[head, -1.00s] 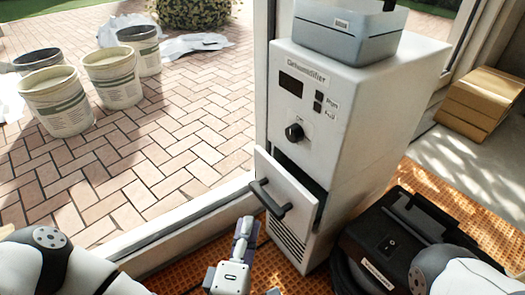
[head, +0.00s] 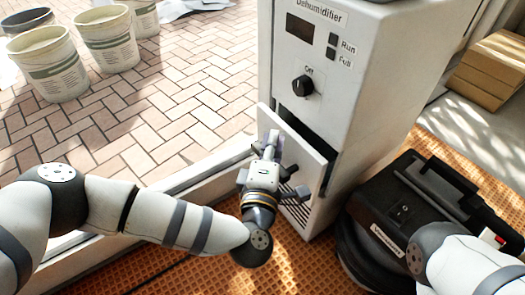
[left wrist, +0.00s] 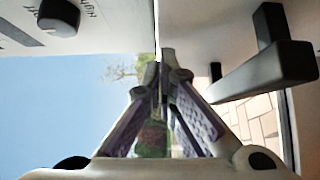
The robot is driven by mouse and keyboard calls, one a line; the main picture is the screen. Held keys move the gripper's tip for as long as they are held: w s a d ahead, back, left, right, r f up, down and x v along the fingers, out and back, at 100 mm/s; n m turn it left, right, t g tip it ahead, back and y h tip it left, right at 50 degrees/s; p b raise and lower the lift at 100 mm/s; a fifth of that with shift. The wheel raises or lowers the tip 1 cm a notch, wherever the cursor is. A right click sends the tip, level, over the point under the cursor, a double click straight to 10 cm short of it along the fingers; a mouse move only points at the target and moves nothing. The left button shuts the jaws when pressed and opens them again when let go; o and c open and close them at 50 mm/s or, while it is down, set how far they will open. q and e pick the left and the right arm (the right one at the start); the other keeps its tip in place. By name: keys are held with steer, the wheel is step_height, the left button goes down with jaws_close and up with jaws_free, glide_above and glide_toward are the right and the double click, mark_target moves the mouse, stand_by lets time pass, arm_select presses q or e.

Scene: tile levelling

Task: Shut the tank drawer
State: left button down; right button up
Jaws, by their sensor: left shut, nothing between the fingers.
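The tank drawer (head: 310,158) is the white front low on the dehumidifier (head: 365,100). It stands partly out, with a dark gap behind its top edge. My left gripper (head: 269,142) is shut and empty, at the drawer front in the head view, covering part of it and most of the handle. In the left wrist view the closed fingertips (left wrist: 164,58) lie close to the drawer front, beside the black handle (left wrist: 265,65). I cannot tell whether they touch it. My right gripper is not in view; only part of my right arm shows.
A black machine with a hose (head: 400,215) stands right of the dehumidifier on the orange mat (head: 330,262). Cardboard boxes (head: 492,75) lie at the back right. Several buckets (head: 108,40) stand outside on the brick paving, beyond the door sill (head: 205,168).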

mark_target(289, 136)
arm_select(q)
steer(key=shift+w+d, duration=0.1)
steer(key=shift+d, duration=0.05)
steer(key=w+d+b, duration=0.1)
steer(key=w+d, duration=0.1)
steer(key=d, duration=0.1)
steer(key=shift+w+d+f+b, duration=0.1)
steer(key=shift+w+f+b, duration=0.1)
steer(key=shift+b, duration=0.15)
steer(key=shift+w+d+r, duration=0.1)
steer(key=shift+d, duration=0.15)
steer(key=shift+r, duration=0.25)
